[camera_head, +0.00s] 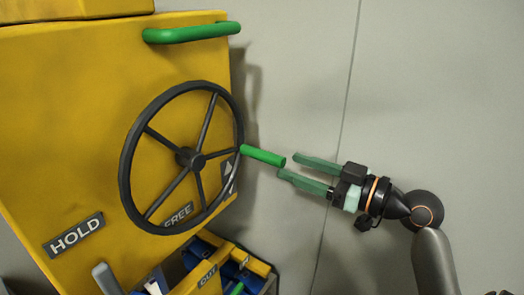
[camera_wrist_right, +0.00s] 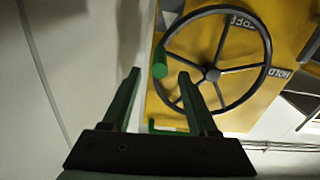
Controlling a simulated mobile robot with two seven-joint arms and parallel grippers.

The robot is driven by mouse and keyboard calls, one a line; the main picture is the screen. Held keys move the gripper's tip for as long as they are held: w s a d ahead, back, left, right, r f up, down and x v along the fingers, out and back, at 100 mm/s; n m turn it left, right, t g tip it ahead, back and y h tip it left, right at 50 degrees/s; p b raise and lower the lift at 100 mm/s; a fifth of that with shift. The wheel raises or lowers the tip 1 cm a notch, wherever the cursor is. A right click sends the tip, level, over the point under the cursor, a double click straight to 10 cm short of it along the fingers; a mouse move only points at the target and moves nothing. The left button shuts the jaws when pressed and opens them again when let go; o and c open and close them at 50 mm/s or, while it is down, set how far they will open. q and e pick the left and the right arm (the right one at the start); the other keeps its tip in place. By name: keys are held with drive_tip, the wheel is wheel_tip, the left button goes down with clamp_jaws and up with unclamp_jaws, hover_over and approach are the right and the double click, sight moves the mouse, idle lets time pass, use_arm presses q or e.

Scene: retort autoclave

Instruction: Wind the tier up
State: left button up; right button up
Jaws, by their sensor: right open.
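A black spoked handwheel (camera_head: 188,157) is mounted on the face of a yellow cabinet (camera_head: 75,130). A green crank handle (camera_head: 263,155) sticks out from the right side of its rim. My right gripper (camera_head: 284,167) is open, its two green fingers pointing left at the free end of the handle, with nothing between them. In the right wrist view the handle (camera_wrist_right: 160,62) lies beyond the fingertips (camera_wrist_right: 158,73), with the wheel (camera_wrist_right: 215,60) to its right. The tier itself cannot be made out. My left gripper is not in view.
A green bar handle (camera_head: 192,33) sits at the cabinet's top. Plates read HOLD (camera_head: 73,235) and FREE (camera_head: 178,215). Bare wall lies right of the cabinet.

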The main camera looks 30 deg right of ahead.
sight(243, 149)
drive_tip(key=p+x, duration=0.2)
drive_tip(key=x, duration=0.5)
drive_tip(key=shift+w+r, duration=0.1)
drive_tip(key=shift+w, duration=0.05)
drive_tip(key=shift+w+a, duration=0.25)
drive_tip(key=shift+w, duration=0.3)
drive_tip(key=shift+c, duration=0.3)
clamp_jaws()
idle(0.4)
